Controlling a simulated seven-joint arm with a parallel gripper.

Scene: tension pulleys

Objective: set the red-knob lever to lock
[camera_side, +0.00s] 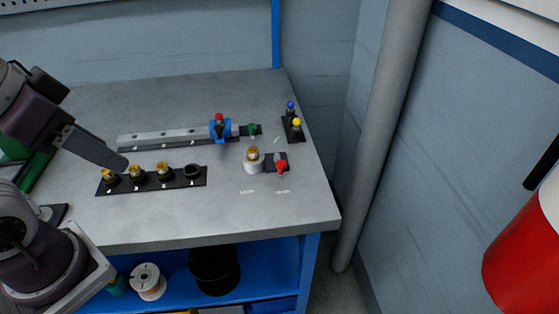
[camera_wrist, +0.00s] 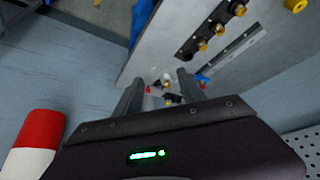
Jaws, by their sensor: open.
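A lever with a red knob (camera_side: 281,167) stands on a small dark base at the right of the bench, beside a white cylinder topped by a gold pulley (camera_side: 253,154). Its knob points toward the bench's front. Two small white labels are printed on the bench in front of it, too small to read surely. A second red knob (camera_side: 219,117) tops a blue block on the rail. My gripper (camera_side: 120,163) is at the left above the bench, well away from the lever. In the wrist view my gripper (camera_wrist: 160,82) is open and empty, and the small red knob (camera_wrist: 149,89) shows far off between its fingers.
A black strip (camera_side: 151,181) holds several gold pulleys in front of the metal rail (camera_side: 175,136). A black base with blue and yellow knobs (camera_side: 293,122) stands at the right edge. The bench between my gripper and the lever holds the strip; the front bench top is clear.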

